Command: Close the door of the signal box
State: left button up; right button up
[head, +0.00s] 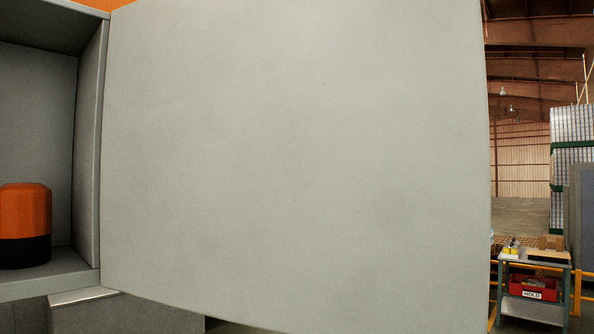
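The signal box (87,150) is a grey box at the left of the head view, with its inside showing. Its door (295,165) is a large plain grey panel that stands open and fills the middle of the view. The door's left edge meets the box's right side wall. An orange and black rounded object (25,225) stands upright on the floor of the box. Neither of my grippers is in view; whatever is behind the door is hidden.
A grey ledge or block (100,312) sits below the box. At the right, beyond the door, stands a work cart (535,262) with a red bin (533,287) on it. Yellow rails and tall stacked racks (572,130) stand near the cart in a large hall.

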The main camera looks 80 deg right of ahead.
aim_at(280, 166)
jog(key=k+l, duration=0.2)
jog(key=l, duration=0.15)
jog(key=k+l+z, duration=0.1)
jog(key=l, duration=0.3)
jog(key=k+l, duration=0.3)
jog(key=k+l+z, duration=0.1)
jog(key=l, duration=0.35)
jog(key=k, duration=0.1)
